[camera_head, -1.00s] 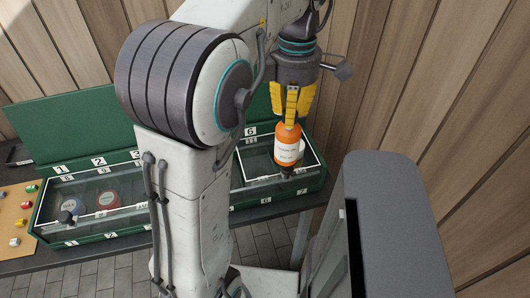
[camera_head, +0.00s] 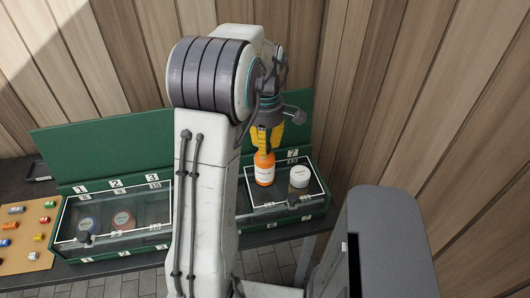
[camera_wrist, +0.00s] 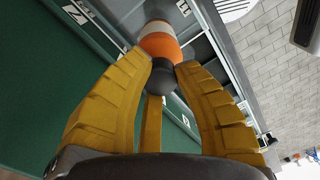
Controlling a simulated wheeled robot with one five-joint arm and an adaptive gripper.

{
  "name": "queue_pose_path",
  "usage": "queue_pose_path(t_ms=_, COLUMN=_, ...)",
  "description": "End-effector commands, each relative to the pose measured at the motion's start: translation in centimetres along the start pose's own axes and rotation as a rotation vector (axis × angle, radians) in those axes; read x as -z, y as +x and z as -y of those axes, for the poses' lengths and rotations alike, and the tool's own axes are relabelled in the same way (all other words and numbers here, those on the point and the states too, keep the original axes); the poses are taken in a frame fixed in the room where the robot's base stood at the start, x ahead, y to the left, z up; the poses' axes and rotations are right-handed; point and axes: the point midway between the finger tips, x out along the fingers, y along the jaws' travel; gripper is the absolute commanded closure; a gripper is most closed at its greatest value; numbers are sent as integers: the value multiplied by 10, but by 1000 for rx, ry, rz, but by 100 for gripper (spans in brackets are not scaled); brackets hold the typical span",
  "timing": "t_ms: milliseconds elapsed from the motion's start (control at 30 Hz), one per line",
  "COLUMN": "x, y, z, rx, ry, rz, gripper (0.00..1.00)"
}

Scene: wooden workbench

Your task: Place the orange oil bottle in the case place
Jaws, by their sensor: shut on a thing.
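The orange oil bottle (camera_head: 264,170) has a white label and is upright in the head view. My gripper (camera_head: 265,145) is above it with its yellow fingers shut on its top. In the wrist view the bottle (camera_wrist: 160,42) shows beyond its dark cap, with the fingers (camera_wrist: 163,75) around the cap. The green case (camera_head: 120,246) has numbered places, and the bottle is at its right section, left of a white jar (camera_head: 299,176). I cannot tell whether the bottle's base touches the case floor. My arm hides the middle of the case.
A board (camera_head: 25,235) with several small coloured parts lies at the left. A grey block (camera_head: 388,245) stands at the right front.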

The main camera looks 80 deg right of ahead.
Motion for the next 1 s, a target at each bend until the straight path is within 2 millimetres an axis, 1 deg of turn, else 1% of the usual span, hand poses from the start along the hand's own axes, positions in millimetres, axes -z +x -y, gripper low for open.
queue_pose_path(t_ms=100, x=0, y=15, z=1, rx=6, ry=0, rz=0, gripper=100)
queue_pose_path(t_ms=300, x=0, y=32, z=0, rx=3, ry=0, rz=0, gripper=100)
queue_pose_path(t_ms=767, x=0, y=38, z=0, rx=1, ry=0, rz=0, gripper=100)
queue_pose_path(t_ms=800, x=0, y=39, z=0, rx=2, ry=0, rz=0, gripper=71)
queue_pose_path(t_ms=1000, x=0, y=38, z=0, rx=2, ry=0, rz=0, gripper=53)
